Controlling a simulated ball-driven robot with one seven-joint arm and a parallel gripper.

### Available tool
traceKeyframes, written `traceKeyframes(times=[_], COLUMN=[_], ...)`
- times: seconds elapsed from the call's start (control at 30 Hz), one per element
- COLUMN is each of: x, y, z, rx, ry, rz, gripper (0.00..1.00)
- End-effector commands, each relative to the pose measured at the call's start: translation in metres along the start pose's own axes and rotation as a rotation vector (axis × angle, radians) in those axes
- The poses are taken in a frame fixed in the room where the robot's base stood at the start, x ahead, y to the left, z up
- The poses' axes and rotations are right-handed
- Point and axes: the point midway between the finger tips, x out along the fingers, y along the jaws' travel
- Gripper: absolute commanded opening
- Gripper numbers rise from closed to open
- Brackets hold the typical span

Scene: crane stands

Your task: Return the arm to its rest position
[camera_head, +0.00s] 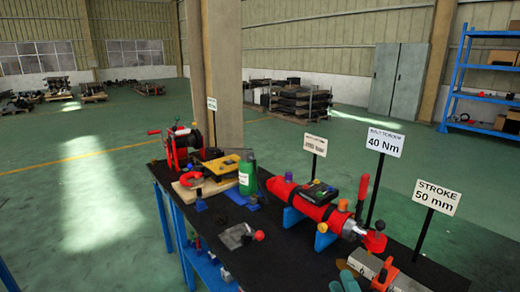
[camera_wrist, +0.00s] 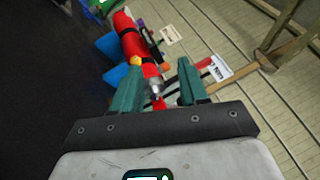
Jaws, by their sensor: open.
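My gripper (camera_wrist: 158,86) shows in the wrist view with its two teal fingers apart. The silver rod end of a red cylinder (camera_wrist: 132,42) appears in the gap between them, but I cannot tell how far beyond the fingertips it lies. Neither finger is seen closed on anything. In the head view the red cylinder (camera_head: 308,206) lies on blue supports on the black-topped bench (camera_head: 290,262). Teal shapes at the bottom edge there look like my fingers, partly cut off. Most of my arm is out of view.
Upright signs reading "40 Nm" (camera_head: 385,142) and "STROKE 50 mm" (camera_head: 437,197) stand along the bench's right side. A green bottle (camera_head: 247,174), a red winch (camera_head: 184,145) and small parts crowd the bench. A column (camera_head: 222,70) rises behind. The floor at left is open.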

Motion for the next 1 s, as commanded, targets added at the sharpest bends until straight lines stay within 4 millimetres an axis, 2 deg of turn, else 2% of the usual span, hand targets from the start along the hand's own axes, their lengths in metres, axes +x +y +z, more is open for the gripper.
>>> traceKeyframes(times=[0.13,0.27,0.43,0.6,0.73,0.8,0.9,1.0], x=[-0.034,-0.076,-0.148,-0.229,-0.29,-0.325,-0.363,-0.388], y=[0.02,0.042,0.059,0.052,0.033,0.052,0.063,0.069], z=[0.023,0.025,0.004,-0.026,-0.044,-0.047,-0.049,-0.05], rx=[-0.4,-0.733,-1.107,-1.355,-1.452,-1.374,-1.3,-1.248], ry=[-0.186,-0.337,-0.521,-0.686,-0.799,-0.866,-0.929,-0.97], rz=[0.216,0.428,0.741,1.075,1.325,1.415,1.512,1.575], gripper=[0.43,0.43,0.43,0.43,0.43,0.43,0.43,0.43])
